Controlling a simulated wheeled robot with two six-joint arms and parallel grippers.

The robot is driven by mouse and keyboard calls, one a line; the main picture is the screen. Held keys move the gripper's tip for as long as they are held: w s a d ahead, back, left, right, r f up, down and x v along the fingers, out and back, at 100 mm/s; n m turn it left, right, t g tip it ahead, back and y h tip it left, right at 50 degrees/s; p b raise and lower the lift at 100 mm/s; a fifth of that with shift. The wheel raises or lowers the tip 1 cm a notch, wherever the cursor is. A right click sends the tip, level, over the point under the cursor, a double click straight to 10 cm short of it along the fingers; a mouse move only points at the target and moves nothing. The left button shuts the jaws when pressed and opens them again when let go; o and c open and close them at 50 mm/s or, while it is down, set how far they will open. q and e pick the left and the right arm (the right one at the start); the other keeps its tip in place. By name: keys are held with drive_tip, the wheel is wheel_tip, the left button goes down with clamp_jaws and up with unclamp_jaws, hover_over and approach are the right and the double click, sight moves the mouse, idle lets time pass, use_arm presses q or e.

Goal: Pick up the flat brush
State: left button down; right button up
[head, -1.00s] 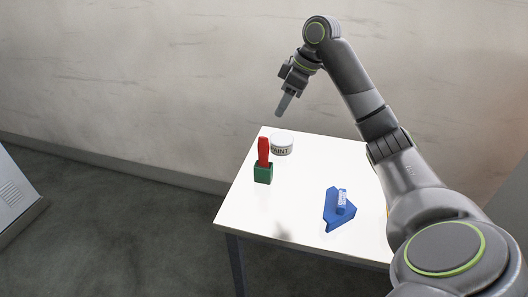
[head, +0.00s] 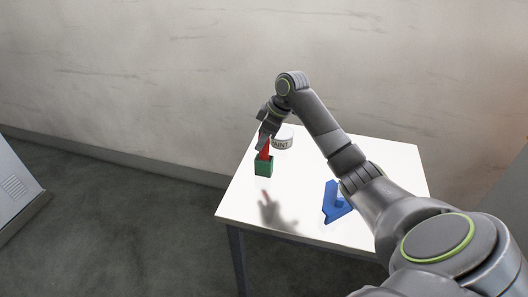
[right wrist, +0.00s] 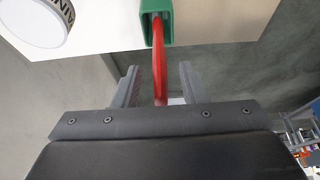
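The brush shows as a red handle (head: 264,152) standing in a small green holder (head: 263,167) near the table's left side; its bristles are not visible in the head view. In the right wrist view the red handle (right wrist: 159,55) rises from the green holder (right wrist: 150,28) and reaches in between the fingers. My right gripper (right wrist: 157,76) is open, with a finger on each side of the handle and a visible gap at both. In the head view my right gripper (head: 267,136) is at the handle's top. My left gripper is not in view.
A white paint can (head: 284,140) stands close behind the holder and shows in the right wrist view (right wrist: 38,18). A blue angular piece (head: 334,204) lies to the right, partly behind my arm. The front left of the white table (head: 240,205) is clear.

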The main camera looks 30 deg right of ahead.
drive_tip(key=shift+w+a+f, duration=0.2)
drive_tip(key=shift+f, duration=0.45)
clamp_jaws()
